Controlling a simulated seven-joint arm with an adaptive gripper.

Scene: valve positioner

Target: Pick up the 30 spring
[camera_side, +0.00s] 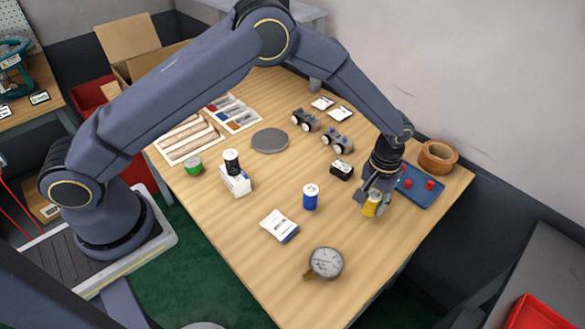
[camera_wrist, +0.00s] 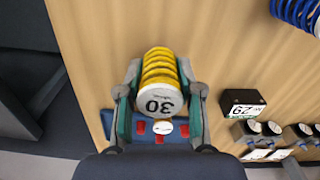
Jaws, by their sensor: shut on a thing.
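The 30 spring (camera_side: 371,205) is a yellow coil with a white end cap. In the wrist view the spring (camera_wrist: 160,80) shows its cap marked 30 facing the camera. My gripper (camera_side: 374,200) is shut on the spring; in the wrist view its two fingers (camera_wrist: 160,85) lie along the left and right sides of the coil. I cannot tell whether the spring's lower end touches the table.
A black box (camera_side: 341,170) marked 29 and a blue spring (camera_side: 310,199) stand to the left. A round gauge (camera_side: 326,262) lies nearer the front.

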